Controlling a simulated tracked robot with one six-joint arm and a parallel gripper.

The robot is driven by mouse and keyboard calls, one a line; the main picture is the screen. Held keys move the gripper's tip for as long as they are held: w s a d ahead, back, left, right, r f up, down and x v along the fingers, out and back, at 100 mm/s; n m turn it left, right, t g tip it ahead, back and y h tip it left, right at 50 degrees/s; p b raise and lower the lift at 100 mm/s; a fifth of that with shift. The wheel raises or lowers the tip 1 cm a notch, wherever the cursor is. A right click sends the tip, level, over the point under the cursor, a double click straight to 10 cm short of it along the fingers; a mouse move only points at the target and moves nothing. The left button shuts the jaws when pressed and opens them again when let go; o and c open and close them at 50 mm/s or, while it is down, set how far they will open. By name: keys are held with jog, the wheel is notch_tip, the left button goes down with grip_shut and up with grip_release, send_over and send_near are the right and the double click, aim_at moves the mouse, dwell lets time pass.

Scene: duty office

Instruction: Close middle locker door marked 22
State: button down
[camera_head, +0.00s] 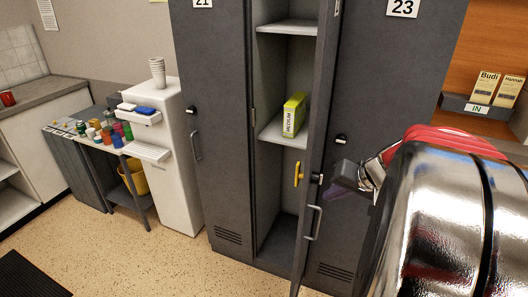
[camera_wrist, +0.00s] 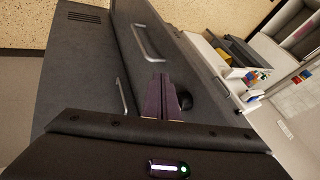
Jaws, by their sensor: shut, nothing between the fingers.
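The middle locker stands open. Its dark grey door (camera_head: 320,130) swings out toward me and shows nearly edge-on, with a metal pull handle (camera_head: 313,222) and a dark lock knob (camera_head: 317,178). Its number plate is too edge-on to read. My gripper (camera_head: 340,192) is shut and empty, to the right of the door near the lock knob, on its outer side. In the wrist view my gripper (camera_wrist: 168,82) points along the grey door (camera_wrist: 185,62), close to the black knob (camera_wrist: 185,100). I cannot tell whether it touches the door.
Inside the locker are shelves with a green-yellow box (camera_head: 294,115); a yellow piece (camera_head: 298,173) shows by the door. Shut lockers 21 (camera_head: 215,100) and 23 (camera_head: 375,80) flank it. A white dispenser (camera_head: 170,180) stands left. Speckled floor (camera_head: 150,260) in front is clear.

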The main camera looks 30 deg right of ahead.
jog(key=w+a, duration=0.2)
jog(key=w, duration=0.1)
jog(key=shift+a, duration=0.35)
jog(key=shift+r, duration=0.1)
